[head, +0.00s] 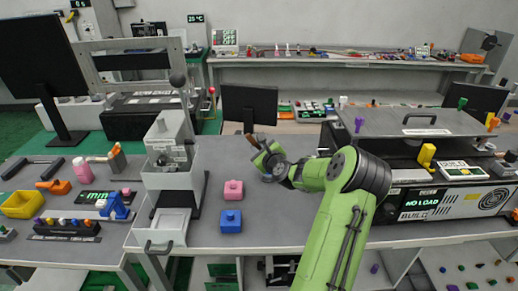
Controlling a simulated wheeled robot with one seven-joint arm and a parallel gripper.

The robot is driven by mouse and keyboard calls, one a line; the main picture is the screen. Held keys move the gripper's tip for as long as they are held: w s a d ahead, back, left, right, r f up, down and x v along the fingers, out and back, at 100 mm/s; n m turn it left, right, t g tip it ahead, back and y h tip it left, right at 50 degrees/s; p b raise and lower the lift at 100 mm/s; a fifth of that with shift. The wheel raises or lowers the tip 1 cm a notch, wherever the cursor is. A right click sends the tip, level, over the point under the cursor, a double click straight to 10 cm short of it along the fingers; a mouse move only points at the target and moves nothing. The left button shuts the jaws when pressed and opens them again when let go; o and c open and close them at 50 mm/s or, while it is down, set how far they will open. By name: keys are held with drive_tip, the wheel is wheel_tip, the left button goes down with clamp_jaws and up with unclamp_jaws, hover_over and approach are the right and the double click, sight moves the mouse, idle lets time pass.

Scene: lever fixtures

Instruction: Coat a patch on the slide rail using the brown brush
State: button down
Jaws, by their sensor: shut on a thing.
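My gripper (258,147) is at the end of my green arm, over the middle of the grey workbench, and is shut. A small brown piece (251,139) shows at its tip and looks like part of the brown brush; the rest is hidden by the gripper and small in the picture. I cannot make out the slide rail for certain. A dark strip (201,192) runs along the right side of the grey lever fixture (172,150), left of my gripper, and may be it. My gripper is apart from that strip.
A pink block (233,190) and a blue block (231,220) stand on the bench in front of my gripper. A monitor (249,104) stands behind it. A large machine (430,185) fills the right. A yellow bin (22,204) is far left.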

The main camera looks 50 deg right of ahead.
drive_tip(key=shift+r+p, duration=2.1)
drive_tip(key=shift+r, duration=0.35)
